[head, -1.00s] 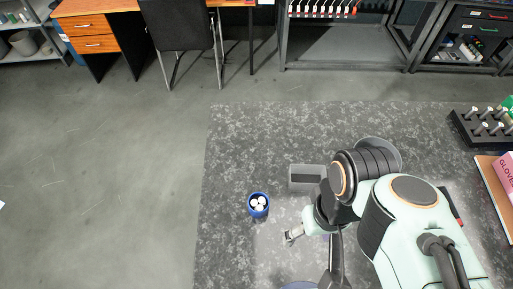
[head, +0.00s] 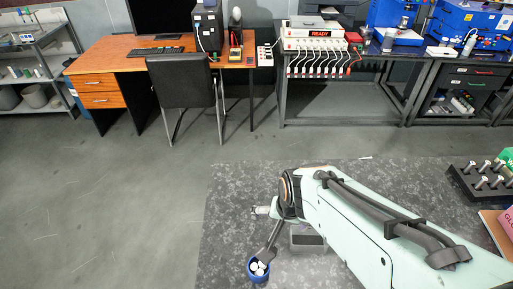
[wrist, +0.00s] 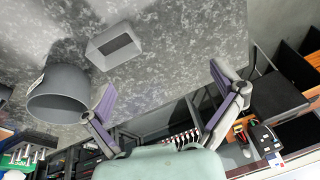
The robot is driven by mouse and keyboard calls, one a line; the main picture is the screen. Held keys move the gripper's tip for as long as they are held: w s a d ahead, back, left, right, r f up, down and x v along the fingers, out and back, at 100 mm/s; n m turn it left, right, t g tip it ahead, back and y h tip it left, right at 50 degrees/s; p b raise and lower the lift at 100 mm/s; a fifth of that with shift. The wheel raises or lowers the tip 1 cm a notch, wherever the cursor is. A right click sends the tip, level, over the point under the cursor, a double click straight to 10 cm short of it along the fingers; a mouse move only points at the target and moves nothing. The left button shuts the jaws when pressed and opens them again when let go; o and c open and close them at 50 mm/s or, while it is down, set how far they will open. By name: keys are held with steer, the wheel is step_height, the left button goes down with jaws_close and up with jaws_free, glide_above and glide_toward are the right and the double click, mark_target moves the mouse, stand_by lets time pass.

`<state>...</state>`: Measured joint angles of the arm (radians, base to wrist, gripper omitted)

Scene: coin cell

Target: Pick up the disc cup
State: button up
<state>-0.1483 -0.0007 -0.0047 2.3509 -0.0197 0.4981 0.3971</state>
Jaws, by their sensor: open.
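The blue cup does not show there.
A grey rectangular tray (wrist: 92,54) and a larger grey round cup (wrist: 58,90) stand on the table in the wrist view. The tray also shows under my arm in the head view (head: 301,249).

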step_height(320, 180, down, 7)
steer(key=a+g, duration=0.2)
steer(key=a, duration=0.1)
steer(key=n+g, duration=0.1)
steer(key=n, duration=0.1)
glide_toward(259, 272)
steer(key=shift+h, duration=0.4)
steer(key=f, duration=0.4)
steer(key=shift+w+a+f, duration=0.15)
steer(key=shift+a+f, duration=0.1)
steer(key=shift+a, duration=0.15)
steer(key=shift+f, duration=0.65)
steer(key=c, duration=1.1)
